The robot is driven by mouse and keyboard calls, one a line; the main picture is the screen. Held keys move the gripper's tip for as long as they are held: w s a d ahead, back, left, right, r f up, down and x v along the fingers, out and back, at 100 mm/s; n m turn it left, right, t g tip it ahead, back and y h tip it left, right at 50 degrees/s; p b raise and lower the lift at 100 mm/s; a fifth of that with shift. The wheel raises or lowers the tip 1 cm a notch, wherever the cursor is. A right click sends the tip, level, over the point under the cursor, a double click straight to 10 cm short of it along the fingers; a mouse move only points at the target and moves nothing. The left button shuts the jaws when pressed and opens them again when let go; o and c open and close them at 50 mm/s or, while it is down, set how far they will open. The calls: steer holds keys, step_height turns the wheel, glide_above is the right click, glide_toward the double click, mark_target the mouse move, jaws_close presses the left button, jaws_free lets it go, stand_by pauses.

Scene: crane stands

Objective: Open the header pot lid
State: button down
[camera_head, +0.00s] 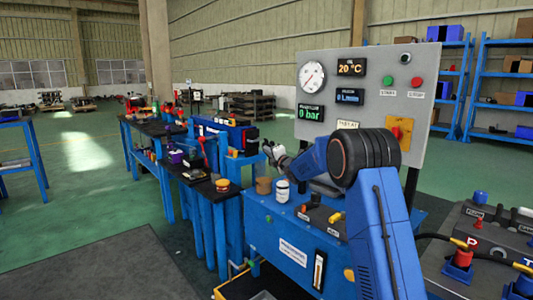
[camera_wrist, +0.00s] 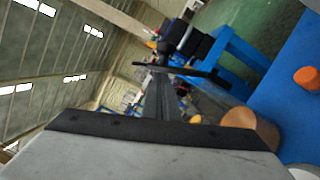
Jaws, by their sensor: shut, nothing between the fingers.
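A tan, cup-like pot (camera_head: 264,186) stands at the left end of the blue bench (camera_head: 285,228). A white jar (camera_head: 283,192) with a dark top is just right of it. I cannot tell for sure which is the header pot. My gripper (camera_head: 268,150) is above and apart from the tan pot, shut and empty. In the wrist view, the shut fingers (camera_wrist: 163,92) point away from the camera. A thin dark bar or disc (camera_wrist: 200,72) shows at their far end; I cannot tell whether it is a lid. The tan pot (camera_wrist: 245,122) is to their right, its body partly see-through.
A grey gauge panel (camera_head: 375,90) with a dial stands behind my arm. Cluttered blue workbenches (camera_head: 200,185) are on the left. An orange knob (camera_wrist: 306,77) is on the blue bench. A hose-fitted unit (camera_head: 490,235) stands at right. Green floor is open at left.

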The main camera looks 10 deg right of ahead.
steer(key=shift+d, duration=0.1)
steer(key=m, duration=0.1)
steer(key=w+d+r, duration=0.1)
steer(key=d+m, duration=0.1)
steer(key=shift+w+d+r+m+g+h, duration=0.25)
steer(key=shift+m+g+h, duration=0.05)
stand_by(0.5)
